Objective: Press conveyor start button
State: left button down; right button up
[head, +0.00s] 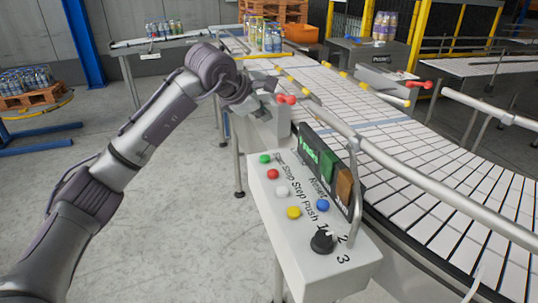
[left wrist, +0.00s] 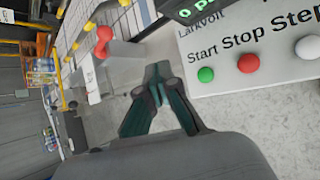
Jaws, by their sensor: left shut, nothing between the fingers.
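The control box (head: 330,262) stands beside the conveyor and slopes toward me. The green button (head: 265,158) is at its far left corner; in the left wrist view the green button (left wrist: 206,75) sits under the word Start. Beside it are a red button (head: 273,174), a white button (head: 282,191), a yellow one and a blue one, plus a black rotary knob (head: 322,240). My left gripper (head: 258,103) is shut and empty, beyond the box's far end. In the left wrist view its fingertips (left wrist: 158,72) are left of the green button, apart from it. My right gripper is not in view.
A display (head: 328,172) stands on the box's conveyor side. The slatted conveyor (head: 400,150) with metal guide rails curves past it. A grey post with a red knob (head: 286,99) stands near my left gripper. Bottle packs stand farther back.

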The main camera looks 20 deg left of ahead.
aim_at(264, 157)
pick_arm(q)
notch_tip(264, 157, down, 8)
jog(key=b, duration=0.5)
jog(key=shift+f, duration=0.15)
jog(key=shift+f+b, duration=0.3)
jog(key=shift+b, duration=0.1)
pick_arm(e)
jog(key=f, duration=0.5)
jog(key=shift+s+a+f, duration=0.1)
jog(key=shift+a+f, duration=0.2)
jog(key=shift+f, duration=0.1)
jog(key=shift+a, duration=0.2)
pick_arm(q)
jog(key=shift+f, duration=0.1)
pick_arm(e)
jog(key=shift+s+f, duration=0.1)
pick_arm(q)
jog(key=shift+f+b, duration=0.3)
jog(key=shift+b, duration=0.05)
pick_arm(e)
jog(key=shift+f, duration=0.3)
